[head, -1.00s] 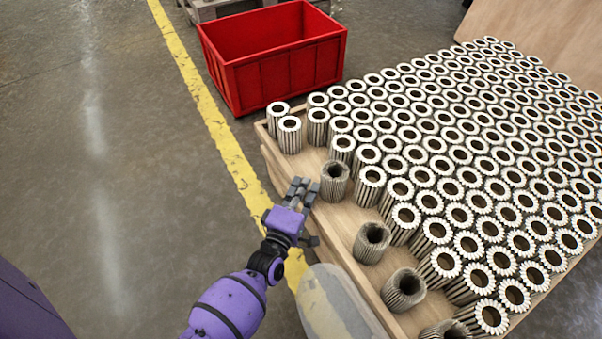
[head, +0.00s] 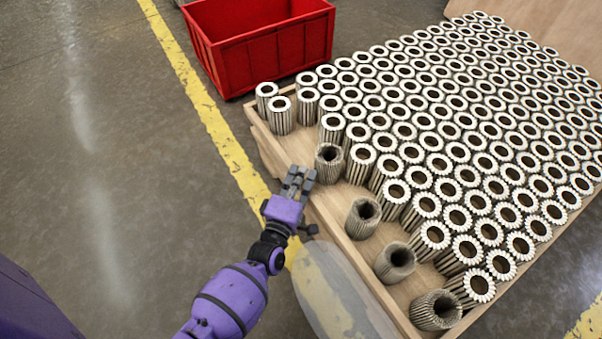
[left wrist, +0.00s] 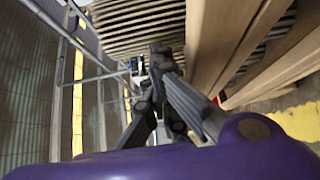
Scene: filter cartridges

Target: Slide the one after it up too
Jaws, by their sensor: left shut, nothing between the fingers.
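Many pleated cartridges with pale ring tops (head: 430,130) stand in packed rows on a wooden tray (head: 337,253). Several darker, brownish cartridges stand apart along the tray's near left side: the farthest one (head: 329,166), a second (head: 362,217), a third (head: 394,263) and the nearest (head: 436,311). My left gripper (head: 300,172) is shut and empty at the tray's left edge, just left of the farthest dark cartridge. In the left wrist view a pleated cartridge (left wrist: 130,25) is close beyond the fingers (left wrist: 160,55); I cannot tell whether they touch. My right gripper is out of view.
A red crate (head: 262,62) stands on the floor beyond the tray's far left corner. Two pale cartridges (head: 281,117) stand at that corner. Bare tray shows between them and the farthest dark cartridge. The floor left of the yellow line (head: 205,105) is clear.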

